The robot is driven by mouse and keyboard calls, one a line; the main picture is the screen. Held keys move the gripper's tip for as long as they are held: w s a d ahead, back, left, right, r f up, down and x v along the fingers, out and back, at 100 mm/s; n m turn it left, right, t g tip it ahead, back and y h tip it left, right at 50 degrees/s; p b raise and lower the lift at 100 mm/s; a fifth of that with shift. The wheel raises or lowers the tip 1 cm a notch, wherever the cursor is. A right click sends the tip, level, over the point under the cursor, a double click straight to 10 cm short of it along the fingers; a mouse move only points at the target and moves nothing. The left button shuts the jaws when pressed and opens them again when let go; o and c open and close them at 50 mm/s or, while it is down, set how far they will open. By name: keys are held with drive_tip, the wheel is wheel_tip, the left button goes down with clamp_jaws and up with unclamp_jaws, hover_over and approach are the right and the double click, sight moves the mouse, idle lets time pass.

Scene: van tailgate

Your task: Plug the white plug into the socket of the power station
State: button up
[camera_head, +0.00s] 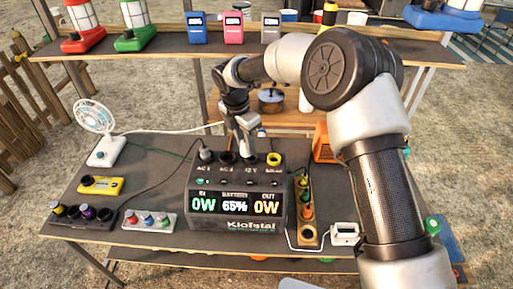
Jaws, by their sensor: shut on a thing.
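The dark power station (238,230) stands mid-table, its display reading 0W, 65% battery and 0W. Its top holds a row of round sockets: a grey plug on a dark cable (207,153) sits in the leftmost, the second socket (227,158) looks empty, and the rightmost (273,159) has a yellow ring. My gripper (246,128) points down over the station's top, shut on the white plug (247,144). The plug is mostly hidden by the fingers; it appears over the third socket. I cannot tell whether it touches. A white cord runs from the fan (97,117) towards my gripper.
An orange box (323,143) stands behind right. A wooden holder with coloured items (306,212) and a white adapter (344,233) are right of the station. A yellow device (101,186) and a knob strip (149,220) lie left. A loaded shelf (172,42) spans the back.

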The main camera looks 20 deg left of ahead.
drive_tip(key=w+a, duration=0.2)
drive_tip(key=a, duration=0.6)
drive_tip(key=shift+w, duration=0.25)
drive_tip(key=shift+a, duration=0.1)
drive_tip(key=shift+f+b, duration=0.8)
drive_tip(key=shift+f, duration=1.4)
drive_tip(key=shift+f, duration=0.1)
drive_tip(key=shift+f+b, duration=0.75)
drive_tip(key=shift+f, duration=0.7)
